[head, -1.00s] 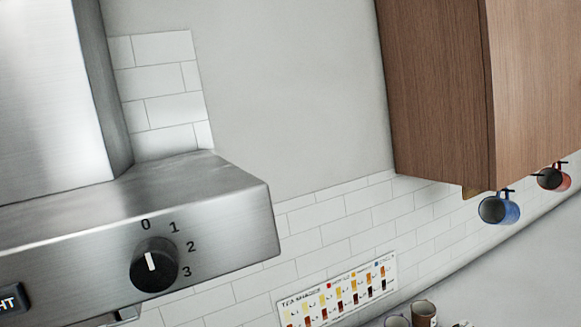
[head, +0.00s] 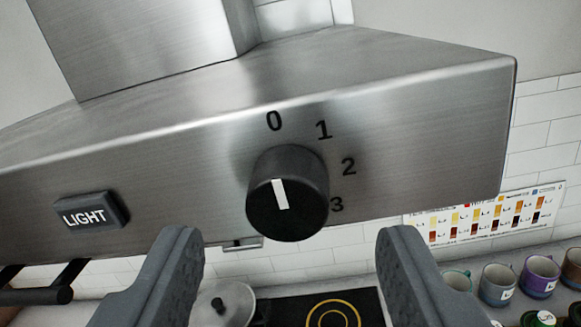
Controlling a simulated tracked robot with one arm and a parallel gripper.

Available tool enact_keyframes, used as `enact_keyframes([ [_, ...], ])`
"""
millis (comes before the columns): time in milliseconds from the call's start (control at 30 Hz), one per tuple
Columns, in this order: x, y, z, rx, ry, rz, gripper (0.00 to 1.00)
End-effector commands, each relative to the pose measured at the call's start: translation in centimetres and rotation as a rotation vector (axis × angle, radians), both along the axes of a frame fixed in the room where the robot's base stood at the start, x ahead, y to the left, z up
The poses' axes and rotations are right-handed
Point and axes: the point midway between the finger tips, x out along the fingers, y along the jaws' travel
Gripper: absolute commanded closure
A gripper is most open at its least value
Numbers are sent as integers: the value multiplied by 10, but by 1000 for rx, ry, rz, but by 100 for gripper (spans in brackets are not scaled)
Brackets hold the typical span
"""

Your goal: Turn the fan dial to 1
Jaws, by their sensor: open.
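The fan dial (head: 288,195) is a round black knob with a white pointer line, on the front of the steel range hood (head: 400,120). The marks 0, 1, 2 and 3 curve around its top and right side. The white line points up and slightly left, toward the 0. My gripper (head: 290,245) is open and empty in the head view. One grey finger is low on the left of the dial and the other low on the right. Neither finger appears to touch the dial.
A black LIGHT button (head: 91,211) is left of the dial. Below are a cooktop (head: 290,309) and a lidded pot (head: 224,302). Several mugs, one a purple mug (head: 539,275), stand at the lower right. A colour chart (head: 484,216) is on the tiled wall.

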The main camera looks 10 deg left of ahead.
Motion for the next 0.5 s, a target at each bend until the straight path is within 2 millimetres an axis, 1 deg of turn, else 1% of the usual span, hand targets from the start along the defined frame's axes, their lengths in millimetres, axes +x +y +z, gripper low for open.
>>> enact_keyframes([
  [33, 6, 1, 1, -1, 0, 0, 49],
  [200, 22, 1, 1, 0, 0, -1, 49],
  [333, 29, 2, 1, -1, 0, -1, 49],
  [500, 32, 2, 1, -1, -1, 0, 49],
])
